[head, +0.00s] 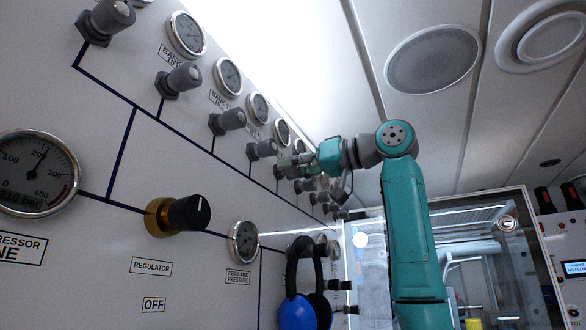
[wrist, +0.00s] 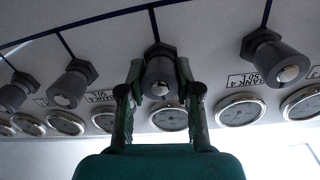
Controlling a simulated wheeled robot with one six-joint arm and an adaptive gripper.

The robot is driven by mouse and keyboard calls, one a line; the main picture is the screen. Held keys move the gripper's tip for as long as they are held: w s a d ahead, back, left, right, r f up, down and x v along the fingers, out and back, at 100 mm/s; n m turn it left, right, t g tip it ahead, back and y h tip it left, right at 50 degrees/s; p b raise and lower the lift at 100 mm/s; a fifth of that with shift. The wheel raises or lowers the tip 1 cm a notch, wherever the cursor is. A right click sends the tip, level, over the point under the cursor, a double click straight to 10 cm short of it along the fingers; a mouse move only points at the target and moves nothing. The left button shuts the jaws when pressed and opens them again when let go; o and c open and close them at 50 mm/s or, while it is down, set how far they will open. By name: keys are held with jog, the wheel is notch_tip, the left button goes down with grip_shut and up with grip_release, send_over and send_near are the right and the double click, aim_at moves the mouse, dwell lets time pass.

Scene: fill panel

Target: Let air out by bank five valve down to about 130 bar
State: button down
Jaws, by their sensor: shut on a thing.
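My gripper (wrist: 158,80) is shut on a dark grey valve knob (wrist: 160,75) of the upper valve row, with one green finger on each side of it. In the head view my gripper (head: 292,165) reaches the panel from the right, and hides most of that knob. A bank label (wrist: 246,81) beside the held knob appears upside down, seemingly bank 4. I cannot read the held valve's own label for certain.
Similar valves stand close by on both sides, on the left (wrist: 71,83) and right (wrist: 275,58). The regulator knob (head: 185,215), a large gauge (head: 38,172) and a blue ear defender (head: 298,312) are lower on the panel. The ceiling has round speakers (head: 432,60).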

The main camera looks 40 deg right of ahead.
jog(key=n, duration=1.5)
jog(key=shift+a+y, duration=0.15)
jog(key=shift+y, duration=0.25)
jog(key=shift+n, duration=0.3)
jog(key=c, duration=0.8)
grip_release()
jog(key=shift+s, duration=0.2)
jog(key=v, duration=1.1)
jog(key=shift+s+f, duration=0.3)
